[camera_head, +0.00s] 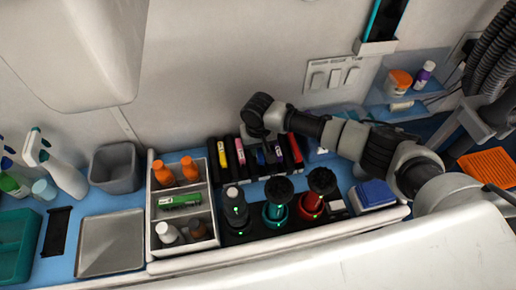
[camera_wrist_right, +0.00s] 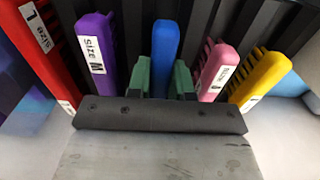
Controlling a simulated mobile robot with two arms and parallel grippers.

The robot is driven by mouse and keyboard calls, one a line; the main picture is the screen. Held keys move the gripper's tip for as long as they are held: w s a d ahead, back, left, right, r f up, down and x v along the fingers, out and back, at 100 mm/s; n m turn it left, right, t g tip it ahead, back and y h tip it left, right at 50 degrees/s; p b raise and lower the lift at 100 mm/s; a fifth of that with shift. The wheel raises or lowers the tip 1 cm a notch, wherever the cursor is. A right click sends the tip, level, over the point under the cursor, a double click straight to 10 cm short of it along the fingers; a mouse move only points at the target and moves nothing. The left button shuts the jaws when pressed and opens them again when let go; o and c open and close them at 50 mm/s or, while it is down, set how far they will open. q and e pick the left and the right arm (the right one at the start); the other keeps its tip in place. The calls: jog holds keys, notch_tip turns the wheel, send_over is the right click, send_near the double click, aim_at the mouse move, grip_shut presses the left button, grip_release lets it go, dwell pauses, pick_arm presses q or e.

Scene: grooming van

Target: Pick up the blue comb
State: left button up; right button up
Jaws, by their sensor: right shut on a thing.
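The blue comb (camera_wrist_right: 165,45) stands upright in a dark slotted rack (camera_head: 230,170). In the right wrist view it sits between the green fingertips of my right gripper (camera_wrist_right: 161,78), which is shut on its upper end. In the head view my right gripper (camera_head: 258,135) reaches down over the rack from the right and partly hides the middle slots. The comb's lower part is hidden in the rack. My left gripper is not in view.
A purple comb (camera_wrist_right: 95,50) and a red comb (camera_wrist_right: 42,50) stand left of the blue one in the wrist view; pink (camera_wrist_right: 217,70) and yellow (camera_wrist_right: 262,78) combs stand right. Clippers (camera_head: 235,208) and a divided tray (camera_head: 152,210) are in front.

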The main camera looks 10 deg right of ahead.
grip_shut()
notch_tip(320, 180, up, 10)
jog(key=shift+b, duration=0.55)
